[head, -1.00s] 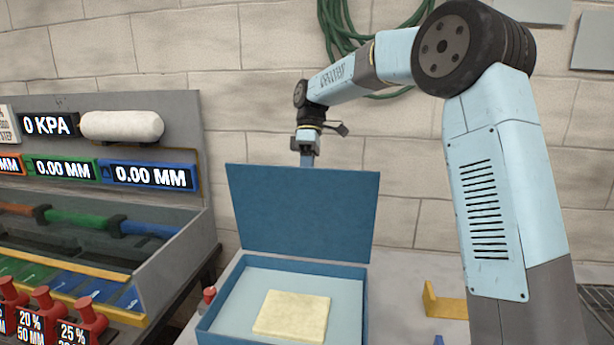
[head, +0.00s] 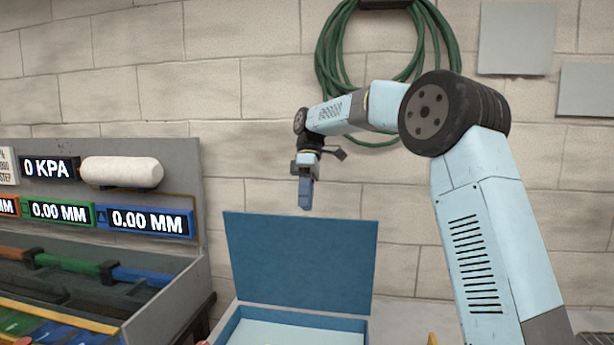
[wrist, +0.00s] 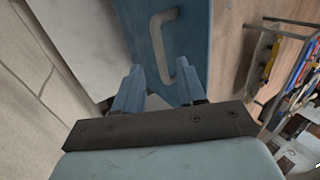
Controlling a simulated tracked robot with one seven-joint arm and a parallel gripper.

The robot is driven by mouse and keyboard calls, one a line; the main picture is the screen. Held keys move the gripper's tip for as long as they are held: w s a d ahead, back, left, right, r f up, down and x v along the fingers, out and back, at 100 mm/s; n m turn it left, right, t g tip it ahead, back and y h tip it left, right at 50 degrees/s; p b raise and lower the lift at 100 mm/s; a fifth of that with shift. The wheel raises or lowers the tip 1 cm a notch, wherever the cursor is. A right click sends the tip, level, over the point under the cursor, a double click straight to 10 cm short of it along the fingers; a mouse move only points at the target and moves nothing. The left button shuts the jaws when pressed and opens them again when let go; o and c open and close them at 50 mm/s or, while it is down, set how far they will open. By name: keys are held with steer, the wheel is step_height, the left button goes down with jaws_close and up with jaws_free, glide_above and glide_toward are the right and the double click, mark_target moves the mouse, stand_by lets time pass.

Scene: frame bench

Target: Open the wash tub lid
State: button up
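The blue wash tub (head: 235,325) stands low in the middle of the head view, its lower part cut off by the frame. Its blue lid (head: 300,262) stands up at the far side, raised well off the tub. In the wrist view the lid (wrist: 192,45) shows a pale handle (wrist: 158,50) on its face. My gripper (head: 305,205) hangs fingers down just above the lid's top edge in the head view. In the wrist view my gripper (wrist: 157,78) has a gap between its blue fingers, with nothing held.
A grey bench rig (head: 180,280) with readouts and coloured bars stands at the left. A white roll (head: 121,171) sits on it. A block wall is behind, with a green hose (head: 335,60) hanging on it. Space around my gripper above the lid looks free.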

steer(key=v, duration=0.7)
steer(key=shift+r, duration=0.1)
steer(key=s+d+r+m+t, duration=0.1)
steer(key=s+d+m+t, duration=0.25)
steer(key=s+d, duration=0.4)
steer(key=s+d+m+t, duration=0.2)
steer(key=s+d+m, duration=0.3)
steer(key=s, duration=0.5)
steer(key=s+d+f+m+t, duration=0.2)
steer(key=s+d+f+m, duration=0.2)
steer(key=s, duration=0.5)
steer(key=s+d+f+m+t, duration=0.3)
steer(key=s+d+f, duration=0.5)
steer(key=s, duration=0.2)
steer(key=shift+m+h, duration=0.35)
steer(key=shift+h, duration=0.05)
